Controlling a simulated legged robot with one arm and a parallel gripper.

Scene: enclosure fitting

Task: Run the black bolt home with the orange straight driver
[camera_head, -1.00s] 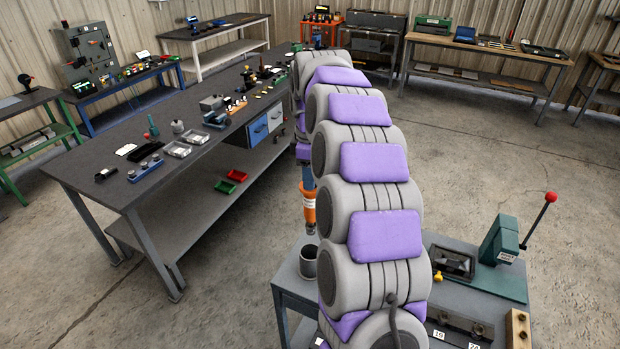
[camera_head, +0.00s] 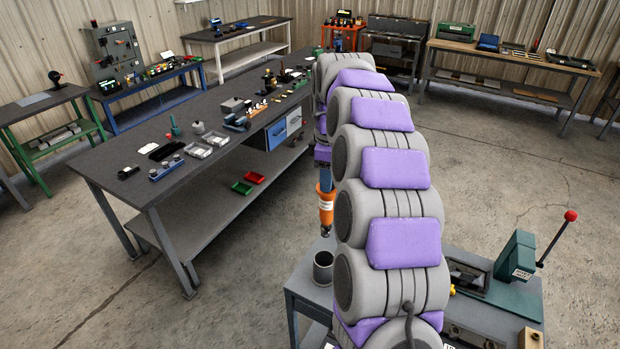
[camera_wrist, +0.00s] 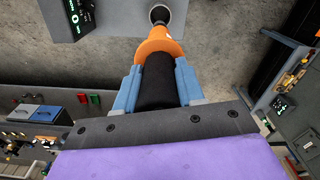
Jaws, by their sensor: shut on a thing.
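The orange straight driver (camera_head: 326,203) hangs nearly upright below the end of my arm, nose down, in the head view. In the wrist view, my gripper (camera_wrist: 157,85) is shut on the black grip of the driver, with a blue-grey finger on each side. Its orange body (camera_wrist: 160,48) and dark nose (camera_wrist: 159,15) reach past the fingers. The nose lines up with a round dark opening in the wrist view. I cannot make out the black bolt.
The cup stands on a small grey bench (camera_head: 305,288) with a green lever press (camera_head: 515,265). A long dark workbench (camera_head: 110,165) with small parts stands left, with red and green bins (camera_head: 242,187) on its lower shelf. Open concrete floor lies to the right.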

